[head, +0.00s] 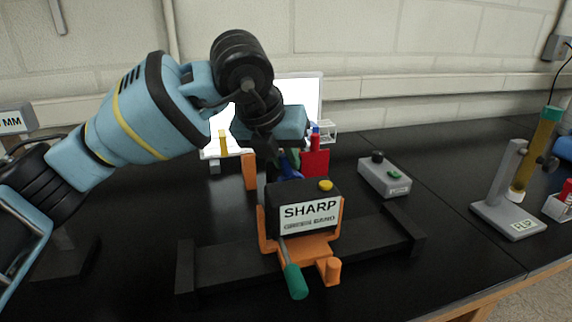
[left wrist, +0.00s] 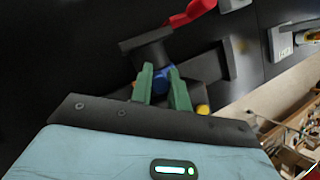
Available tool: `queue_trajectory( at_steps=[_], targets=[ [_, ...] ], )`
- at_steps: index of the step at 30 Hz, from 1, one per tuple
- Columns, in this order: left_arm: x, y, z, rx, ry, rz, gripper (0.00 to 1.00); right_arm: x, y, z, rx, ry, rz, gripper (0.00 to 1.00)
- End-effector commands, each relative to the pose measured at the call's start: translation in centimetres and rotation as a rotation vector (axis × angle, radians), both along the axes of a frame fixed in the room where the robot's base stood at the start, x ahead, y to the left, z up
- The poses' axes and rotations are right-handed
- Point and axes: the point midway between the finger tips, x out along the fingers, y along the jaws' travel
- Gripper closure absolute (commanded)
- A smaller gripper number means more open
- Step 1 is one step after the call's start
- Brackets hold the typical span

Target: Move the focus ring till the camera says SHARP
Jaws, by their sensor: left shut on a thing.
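The camera (head: 273,196) is a black box with a yellow button on top, in an orange holder (head: 318,252) on a dark frame. Its white front display (head: 309,214) reads SHARP, with a smaller line that looks like GREEN BAND. My left gripper (head: 285,160) reaches over from the left, behind the camera body. In the left wrist view, its green fingers (left wrist: 162,84) are shut on a blue part (left wrist: 161,79), seemingly the focus ring, beside a black block. In the head view the grip is mostly hidden. My right gripper is in neither view.
A green-handled lever (head: 295,281) sticks out in front of the holder. A red plate (head: 315,164) and a bright white panel (head: 301,92) stand behind. A grey box (head: 385,178) and a grey stand with a yellow tube (head: 536,150) are at right. Black table between is clear.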

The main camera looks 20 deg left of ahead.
Motion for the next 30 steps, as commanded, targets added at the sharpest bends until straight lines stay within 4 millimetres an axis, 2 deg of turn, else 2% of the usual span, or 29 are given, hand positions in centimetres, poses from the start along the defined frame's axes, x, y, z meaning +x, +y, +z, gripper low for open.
queue_trajectory(
  at_steps=[11,12,17,26,30],
  targets=[
    [-0.3,-0.2,0.1,-0.025,-0.013,-0.007,1.00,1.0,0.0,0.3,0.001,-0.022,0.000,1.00],
    [-0.3,-0.2,0.1,-0.025,-0.013,-0.007,0.80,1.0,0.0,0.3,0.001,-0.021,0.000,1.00],
    [-0.3,-0.1,0.1,-0.024,-0.013,-0.007,0.60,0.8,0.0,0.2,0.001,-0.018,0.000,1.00],
    [-0.4,-0.1,0.3,-0.024,-0.013,-0.007,0.60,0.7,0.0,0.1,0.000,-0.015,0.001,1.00],
    [-1.0,0.1,1.5,-0.025,-0.015,-0.007,0.60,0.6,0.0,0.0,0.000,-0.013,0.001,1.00]
  ],
)
